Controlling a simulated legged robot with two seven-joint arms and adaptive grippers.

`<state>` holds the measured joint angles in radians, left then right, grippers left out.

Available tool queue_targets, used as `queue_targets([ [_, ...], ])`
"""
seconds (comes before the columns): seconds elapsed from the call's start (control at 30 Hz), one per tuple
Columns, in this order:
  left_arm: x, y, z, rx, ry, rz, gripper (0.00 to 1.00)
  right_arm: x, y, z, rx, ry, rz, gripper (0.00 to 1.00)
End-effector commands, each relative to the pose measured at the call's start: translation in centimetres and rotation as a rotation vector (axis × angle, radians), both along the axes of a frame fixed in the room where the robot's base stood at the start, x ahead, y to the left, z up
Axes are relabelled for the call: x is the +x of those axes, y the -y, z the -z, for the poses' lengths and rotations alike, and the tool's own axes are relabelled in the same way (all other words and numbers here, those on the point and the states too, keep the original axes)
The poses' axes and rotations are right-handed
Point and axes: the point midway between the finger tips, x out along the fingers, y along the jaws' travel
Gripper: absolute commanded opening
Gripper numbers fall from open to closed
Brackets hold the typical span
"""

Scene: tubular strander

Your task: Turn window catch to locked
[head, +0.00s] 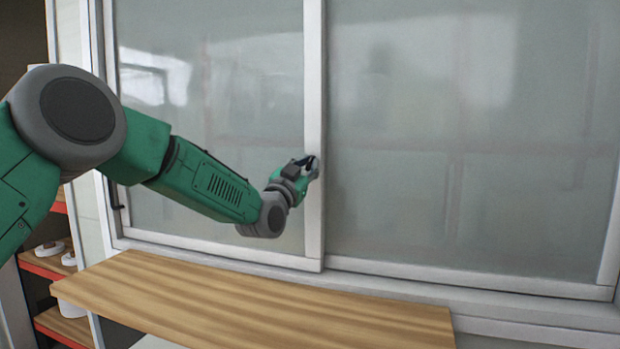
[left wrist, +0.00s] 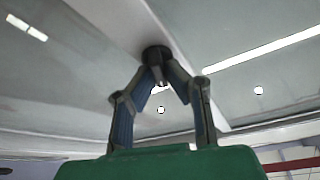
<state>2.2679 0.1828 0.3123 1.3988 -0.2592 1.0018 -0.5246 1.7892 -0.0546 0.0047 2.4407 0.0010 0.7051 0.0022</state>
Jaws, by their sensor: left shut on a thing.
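The window (head: 220,110) has two sliding glass panes with a light frame. A vertical frame bar (head: 314,120) runs between the panes. My left gripper (head: 312,168) is at this bar, a little below mid-height. In the left wrist view its two fingers (left wrist: 158,84) close on a small dark round catch (left wrist: 156,55) on the bar. The fingertips hide part of the catch, and I cannot tell which way it is turned. In the head view the gripper mostly covers the catch. My right gripper does not show.
A wooden board (head: 250,305) lies below the window, clear on top. A shelf (head: 50,262) with red edges and small white items stands at the left. The right pane (head: 460,150) has nothing in front of it.

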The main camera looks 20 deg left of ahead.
Motion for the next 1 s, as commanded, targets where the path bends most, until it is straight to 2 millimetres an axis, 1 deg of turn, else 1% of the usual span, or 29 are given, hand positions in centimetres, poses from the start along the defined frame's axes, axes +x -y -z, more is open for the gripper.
queue_targets([
  [0.03,0.0,0.1,1.5,-0.037,-0.023,0.002,0.0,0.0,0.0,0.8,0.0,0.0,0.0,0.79],
  [0.2,0.1,0.2,1.5,-0.164,-0.028,0.002,0.0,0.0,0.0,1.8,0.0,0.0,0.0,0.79],
  [0.4,0.1,0.3,1.4,-0.273,-0.033,0.002,0.0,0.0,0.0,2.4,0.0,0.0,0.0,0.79],
  [0.6,0.1,0.4,1.3,-0.333,-0.035,0.002,0.0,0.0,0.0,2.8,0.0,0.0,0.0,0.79],
  [1.0,0.1,0.4,1.2,-0.355,-0.036,0.003,0.0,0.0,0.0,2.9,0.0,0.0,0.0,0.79],
])
